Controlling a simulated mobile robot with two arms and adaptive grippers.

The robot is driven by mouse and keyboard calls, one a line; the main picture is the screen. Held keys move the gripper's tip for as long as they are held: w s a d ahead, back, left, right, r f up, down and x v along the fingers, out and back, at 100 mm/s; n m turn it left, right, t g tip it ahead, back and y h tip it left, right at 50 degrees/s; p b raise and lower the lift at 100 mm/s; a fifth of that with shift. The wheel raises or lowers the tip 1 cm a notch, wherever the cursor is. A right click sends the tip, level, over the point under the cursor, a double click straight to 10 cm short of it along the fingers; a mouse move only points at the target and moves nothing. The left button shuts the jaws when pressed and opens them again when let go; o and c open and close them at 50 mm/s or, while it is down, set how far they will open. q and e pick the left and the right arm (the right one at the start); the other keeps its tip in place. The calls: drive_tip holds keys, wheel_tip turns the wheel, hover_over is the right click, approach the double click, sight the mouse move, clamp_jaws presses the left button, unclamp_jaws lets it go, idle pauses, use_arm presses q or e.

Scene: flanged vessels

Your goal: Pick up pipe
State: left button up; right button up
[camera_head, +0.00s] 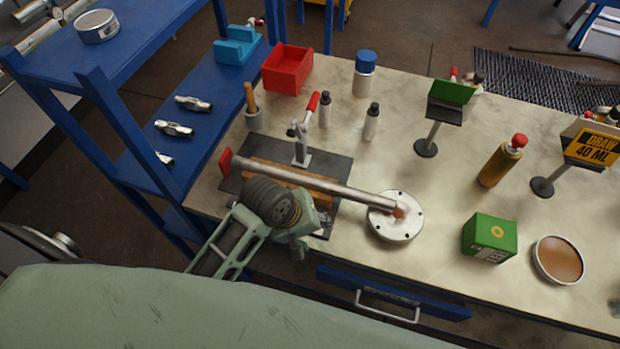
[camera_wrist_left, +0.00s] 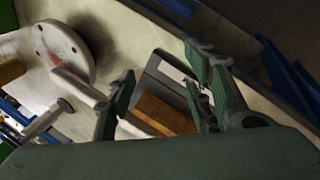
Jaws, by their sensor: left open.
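The pipe (camera_head: 335,188) is a long metal tube with a red end at the left. It lies across a wooden block (camera_head: 262,172) on a dark plate. Its right end meets a round bolted flange (camera_head: 395,217), with a copper-coloured patch there. My left gripper (camera_head: 300,243) is at the bench's front edge, on the near side of the pipe, partly hidden by its own wrist. In the left wrist view its green fingers (camera_wrist_left: 160,62) are spread apart and empty. The pipe (camera_wrist_left: 80,88) runs from the flange (camera_wrist_left: 62,50) behind one finger. My right gripper is not in view.
A red-handled clamp (camera_head: 301,145) stands just behind the pipe. Bottles and a red bin (camera_head: 287,68) are farther back. A green box (camera_head: 489,238) and a round dish (camera_head: 558,260) are at right. A blue shelf (camera_head: 150,110) borders the bench at left.

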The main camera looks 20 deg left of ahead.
sight(362, 195)
use_arm(q)
drive_tip(key=w+d+r+n+g+h, duration=0.1)
drive_tip(key=w+d+r+n, duration=0.2)
drive_tip(key=w+n, duration=0.25)
drive_tip(key=w+d+r+n, duration=0.4)
drive_tip(key=w+n, duration=0.1)
drive_tip(key=w, duration=0.1)
drive_tip(key=shift+h, duration=0.3)
drive_tip(key=x, duration=0.2)
drive_tip(key=p+x, duration=0.1)
drive_tip(key=x, duration=0.1)
drive_tip(key=a+p+x, duration=0.1)
drive_tip(key=x, duration=0.1)
drive_tip(key=shift+w+d+f, duration=0.1)
drive_tip(key=shift+w+f, duration=0.05)
drive_tip(key=shift+f, duration=0.3)
drive_tip(key=shift+w+d+f, duration=0.1)
drive_tip(key=shift+d+f, duration=0.15)
drive_tip(key=shift+f, duration=0.35)
drive_tip(key=c, duration=1.1)
clamp_jaws()
